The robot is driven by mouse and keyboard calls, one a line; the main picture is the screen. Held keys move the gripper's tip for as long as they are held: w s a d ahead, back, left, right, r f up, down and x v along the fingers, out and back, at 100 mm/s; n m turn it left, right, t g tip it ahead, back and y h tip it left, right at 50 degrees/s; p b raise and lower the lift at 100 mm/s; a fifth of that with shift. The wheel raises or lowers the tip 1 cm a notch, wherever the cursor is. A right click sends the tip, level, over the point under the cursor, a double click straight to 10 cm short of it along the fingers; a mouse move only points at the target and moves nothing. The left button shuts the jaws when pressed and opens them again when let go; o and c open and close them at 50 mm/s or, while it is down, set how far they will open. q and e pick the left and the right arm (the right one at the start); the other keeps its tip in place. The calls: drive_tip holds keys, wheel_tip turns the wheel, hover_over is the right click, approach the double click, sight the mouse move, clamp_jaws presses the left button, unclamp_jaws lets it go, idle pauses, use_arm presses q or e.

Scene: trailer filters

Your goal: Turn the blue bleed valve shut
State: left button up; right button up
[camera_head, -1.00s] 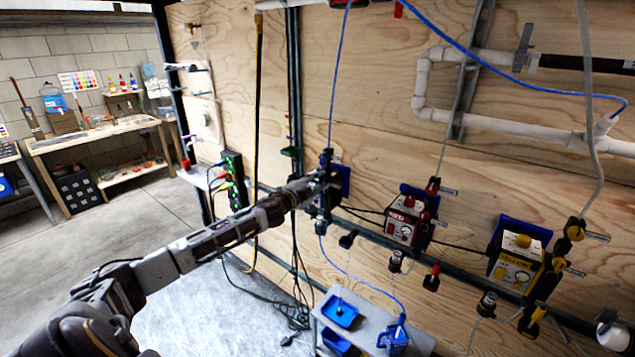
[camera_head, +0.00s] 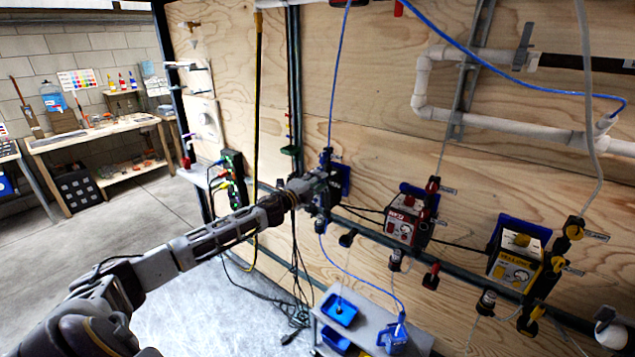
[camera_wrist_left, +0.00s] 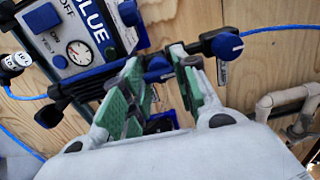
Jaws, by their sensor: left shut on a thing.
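The blue filter unit (camera_wrist_left: 88,32) has a white face with a round gauge and "BLUE" lettering, at the upper left of the left wrist view. In the head view, its blue backing (camera_head: 345,178) shows on the plywood wall, partly behind my wrist. My left gripper (camera_head: 326,186) is at this unit. In the left wrist view, its green-padded fingers (camera_wrist_left: 156,80) straddle a blue handle (camera_wrist_left: 158,69) on a black fitting, which looks like the blue bleed valve. The gripper is shut on it. The fingers hide part of the handle, so its exact angle is unclear. My right gripper is out of view.
A red unit (camera_head: 403,220) and a yellow unit (camera_head: 516,255) hang farther right along the rail. Blue tubing (camera_head: 341,80) runs above the blue unit. Below stands a small grey cart with a blue tray (camera_head: 340,310). A yellow hose (camera_head: 258,120) hangs left of the gripper.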

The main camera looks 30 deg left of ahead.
use_arm(q)
drive_tip(key=o, duration=1)
drive_tip(key=shift+s, duration=0.25)
drive_tip(key=shift+s+a, duration=0.2)
drive_tip(key=shift+s, duration=2.65)
drive_tip(key=shift+s+a, duration=0.2)
drive_tip(key=shift+s, duration=2.6)
